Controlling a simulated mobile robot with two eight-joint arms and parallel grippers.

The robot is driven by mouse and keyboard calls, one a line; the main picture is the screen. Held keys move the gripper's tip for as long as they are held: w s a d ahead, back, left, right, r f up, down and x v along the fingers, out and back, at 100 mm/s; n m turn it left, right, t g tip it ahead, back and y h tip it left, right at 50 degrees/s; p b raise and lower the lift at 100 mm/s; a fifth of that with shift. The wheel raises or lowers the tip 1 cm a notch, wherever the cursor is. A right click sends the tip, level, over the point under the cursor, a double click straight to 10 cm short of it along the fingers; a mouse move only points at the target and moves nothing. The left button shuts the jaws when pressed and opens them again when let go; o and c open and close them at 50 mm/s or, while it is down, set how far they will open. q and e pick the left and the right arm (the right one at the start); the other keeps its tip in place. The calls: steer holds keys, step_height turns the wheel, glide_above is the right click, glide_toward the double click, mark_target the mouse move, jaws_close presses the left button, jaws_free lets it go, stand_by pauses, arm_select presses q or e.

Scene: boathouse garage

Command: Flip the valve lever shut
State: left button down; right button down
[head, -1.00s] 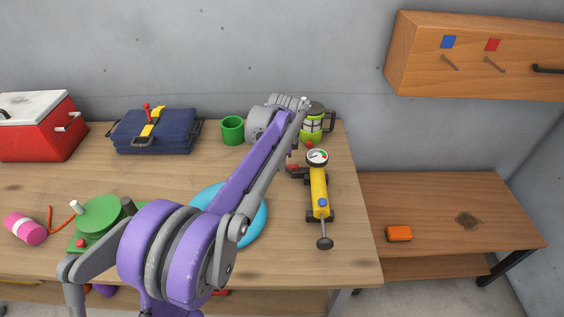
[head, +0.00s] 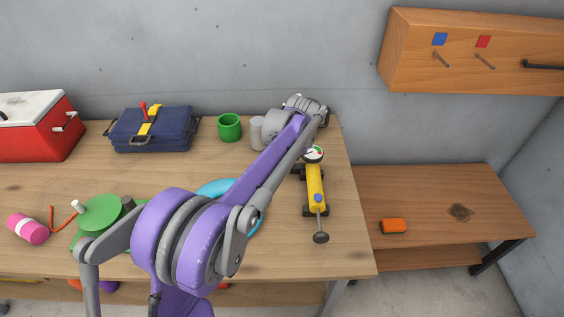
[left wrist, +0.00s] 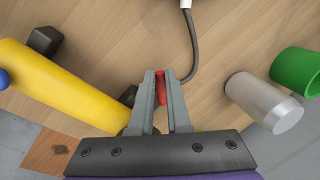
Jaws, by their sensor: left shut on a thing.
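The yellow hand pump (head: 316,185) lies on the workbench near its right end, with a round gauge (head: 314,154) at its far end. Its yellow barrel also shows in the left wrist view (left wrist: 65,85). The red valve lever (left wrist: 161,88) is between the fingers of my left gripper (left wrist: 161,74), which is shut on it beside the barrel. A dark hose (left wrist: 191,50) runs just past the fingertips. In the head view my left arm hides the gripper and the lever. My right gripper is not in view.
A grey cylinder (left wrist: 265,102) and a green mug (head: 229,127) stand left of the pump. A lower table (head: 430,200) with an orange block (head: 392,226) stands right.

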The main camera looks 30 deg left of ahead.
arm_select(q)
steer(key=n, duration=0.1)
steer(key=d+n, duration=0.1)
steer(key=n, duration=0.1)
steer(key=shift+w+d+n+g+p, duration=0.1)
steer(key=shift+d+n+g+p, duration=0.2)
steer(key=shift+g+p, duration=0.1)
steer(key=shift+w+d+n+g+p, duration=0.15)
steer(key=shift+w+d+n+p, duration=0.15)
steer(key=shift+n, duration=0.75)
steer(key=shift+w+d+n+g+p, duration=0.15)
steer(key=shift+d+n, duration=0.25)
steer(key=shift+n, duration=0.65)
steer(key=c, duration=0.9)
jaws_free()
steer(key=shift+o, duration=0.2)
steer(key=p+v, duration=0.1)
steer(key=v, duration=0.9)
steer(key=shift+r, duration=0.4)
